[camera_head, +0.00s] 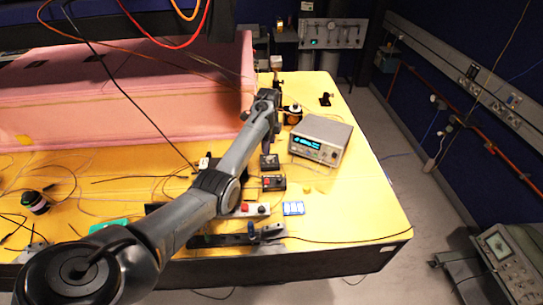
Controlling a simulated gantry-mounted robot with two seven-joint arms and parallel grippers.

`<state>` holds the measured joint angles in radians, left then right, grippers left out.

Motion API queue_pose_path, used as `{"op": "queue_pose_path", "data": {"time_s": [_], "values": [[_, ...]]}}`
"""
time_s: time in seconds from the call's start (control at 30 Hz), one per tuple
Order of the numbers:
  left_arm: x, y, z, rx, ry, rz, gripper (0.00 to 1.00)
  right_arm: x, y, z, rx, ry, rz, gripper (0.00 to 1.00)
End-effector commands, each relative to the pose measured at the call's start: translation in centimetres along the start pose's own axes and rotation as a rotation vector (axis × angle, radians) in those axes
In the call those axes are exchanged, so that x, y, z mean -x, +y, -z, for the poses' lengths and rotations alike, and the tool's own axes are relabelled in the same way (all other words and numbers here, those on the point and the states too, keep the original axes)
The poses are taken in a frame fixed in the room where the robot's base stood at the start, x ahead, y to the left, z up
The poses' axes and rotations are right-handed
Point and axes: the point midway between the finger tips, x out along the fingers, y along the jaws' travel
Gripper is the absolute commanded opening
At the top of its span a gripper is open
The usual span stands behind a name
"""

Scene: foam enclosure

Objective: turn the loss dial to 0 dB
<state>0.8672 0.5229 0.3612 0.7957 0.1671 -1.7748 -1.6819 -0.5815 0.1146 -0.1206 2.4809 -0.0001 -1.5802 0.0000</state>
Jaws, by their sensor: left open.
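My left arm reaches up from the lower left across the yellow table (372,215). Its gripper (271,97) is open at the far part of the table, beside the pink foam enclosure. No dB marks can be read, so I cannot tell which part is the loss dial. My right gripper is not in view.
A grey instrument (321,138) with a lit display stands right of the boxes. The pink foam wall (120,100) fills the left. Loose cables cross the table. A blue-and-white item (293,208) lies near the front. The table's right side is mostly clear.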

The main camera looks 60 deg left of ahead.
Motion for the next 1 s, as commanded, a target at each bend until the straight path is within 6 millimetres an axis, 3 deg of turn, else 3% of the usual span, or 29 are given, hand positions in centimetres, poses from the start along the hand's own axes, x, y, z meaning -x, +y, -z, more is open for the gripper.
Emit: {"op": "queue_pose_path", "data": {"time_s": [0.2,0.4,0.83,0.87,1.0], "values": [[-3.6,0.1,0.0,0.002,0.001,-0.002,0.54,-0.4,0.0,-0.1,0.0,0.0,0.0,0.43],[-5.7,0.0,0.0,0.001,0.0,0.001,0.54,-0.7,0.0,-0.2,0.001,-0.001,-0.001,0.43],[-6.4,0.0,0.0,0.002,0.0,0.001,0.54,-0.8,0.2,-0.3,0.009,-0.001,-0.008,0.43],[-6.4,0.0,0.0,0.001,0.0,0.001,0.53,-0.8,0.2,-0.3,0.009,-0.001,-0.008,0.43],[-6.4,0.0,0.0,0.001,0.0,0.001,0.32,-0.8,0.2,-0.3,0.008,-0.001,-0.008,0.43]]}}
